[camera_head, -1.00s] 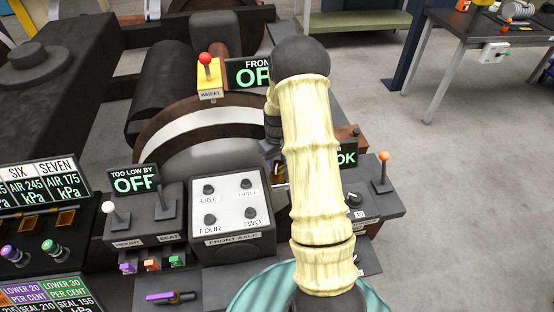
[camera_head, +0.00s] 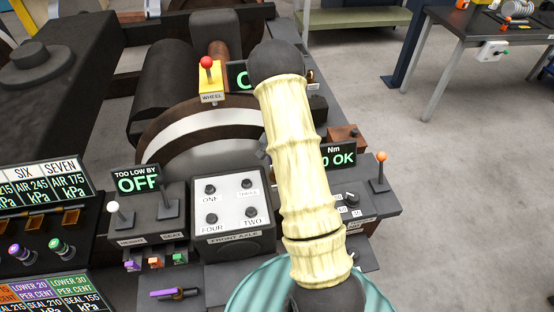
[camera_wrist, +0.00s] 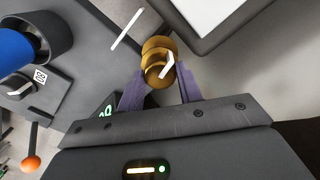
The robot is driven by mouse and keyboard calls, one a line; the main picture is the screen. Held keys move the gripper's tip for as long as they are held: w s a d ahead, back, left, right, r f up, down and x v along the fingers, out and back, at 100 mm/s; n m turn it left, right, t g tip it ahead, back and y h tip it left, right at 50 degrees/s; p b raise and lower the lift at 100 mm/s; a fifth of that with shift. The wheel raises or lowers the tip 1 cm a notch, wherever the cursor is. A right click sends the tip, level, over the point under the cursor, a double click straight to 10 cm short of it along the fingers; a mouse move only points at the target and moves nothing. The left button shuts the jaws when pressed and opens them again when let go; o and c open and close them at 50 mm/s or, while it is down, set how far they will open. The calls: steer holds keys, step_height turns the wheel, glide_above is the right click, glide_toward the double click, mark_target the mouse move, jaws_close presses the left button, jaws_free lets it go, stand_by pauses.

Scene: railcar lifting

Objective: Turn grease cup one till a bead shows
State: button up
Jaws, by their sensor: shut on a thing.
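In the wrist view the brass grease cup (camera_wrist: 158,58) sits between the two purple fingers of my gripper (camera_wrist: 160,88), which is shut on it. A short white streak lies across the cup's face; I cannot tell whether it is a painted mark or a bead. A white line (camera_wrist: 127,28) is on the dark surface just to the left of the cup. No number shows on the cup. In the head view my pale-sleeved arm covers the gripper and the cup.
The front axle panel (camera_head: 238,186) has knobs marked one to four. A yellow wheel lever box (camera_head: 211,82) stands behind it. Clear floor lies further right.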

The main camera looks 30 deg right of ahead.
steer(key=shift+m+p, duration=0.4)
steer(key=shift+m, duration=1.1)
steer(key=o, duration=1)
steer(key=shift+r, duration=0.1)
step_height(320, 180, up, 17)
steer(key=shift+r, duration=0.15)
